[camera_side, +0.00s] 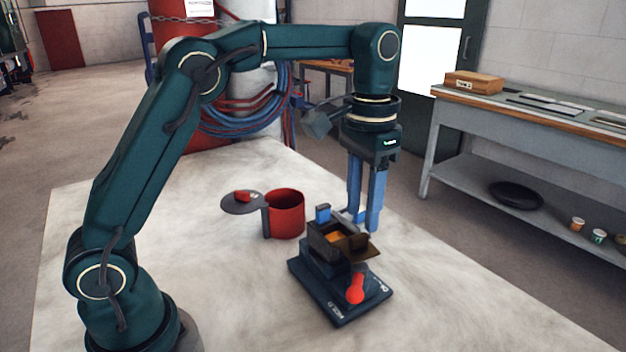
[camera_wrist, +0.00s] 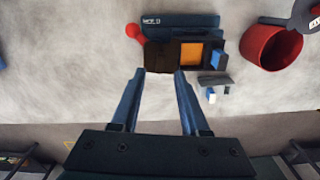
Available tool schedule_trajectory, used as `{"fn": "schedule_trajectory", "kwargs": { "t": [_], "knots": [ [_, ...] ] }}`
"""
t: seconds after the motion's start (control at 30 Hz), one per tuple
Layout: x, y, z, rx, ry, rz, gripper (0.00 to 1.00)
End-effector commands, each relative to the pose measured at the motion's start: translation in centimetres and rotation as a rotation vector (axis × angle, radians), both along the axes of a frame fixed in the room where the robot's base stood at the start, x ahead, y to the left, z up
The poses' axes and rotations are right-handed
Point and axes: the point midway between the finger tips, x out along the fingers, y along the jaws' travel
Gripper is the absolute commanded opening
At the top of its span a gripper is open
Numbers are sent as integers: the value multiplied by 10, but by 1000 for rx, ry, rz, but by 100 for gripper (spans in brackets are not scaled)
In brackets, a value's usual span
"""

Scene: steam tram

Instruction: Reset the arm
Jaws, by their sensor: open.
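My gripper (camera_side: 364,218) points straight down over the pale table, just behind the dark blue device (camera_side: 340,285). Its blue fingers are apart with nothing between them; they also show in the wrist view (camera_wrist: 160,75). The device has an open top with an orange inside (camera_side: 334,237), a brown flap (camera_side: 362,248) and a red knob lever (camera_side: 355,288). In the wrist view the device (camera_wrist: 180,22) lies just beyond the fingertips. Whether the fingers touch anything cannot be told.
A red pot (camera_side: 286,215) stands left of the device, with a dark round lid or plate (camera_side: 242,203) at its side. A small grey and blue piece (camera_wrist: 213,82) lies near the device. A workbench (camera_side: 520,120) stands at the right. The table front is clear.

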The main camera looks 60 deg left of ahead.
Motion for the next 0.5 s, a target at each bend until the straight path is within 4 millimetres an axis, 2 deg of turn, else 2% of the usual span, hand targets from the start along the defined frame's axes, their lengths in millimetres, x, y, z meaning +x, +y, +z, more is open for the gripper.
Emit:
{"fn": "schedule_trajectory", "kwargs": {
  "t": [0.13, 0.5],
  "knots": [
    [0, 0, 8, 0, -1, 0, 45],
    [0, 0, 11, -1, -4, 1, 45]
  ]
}}
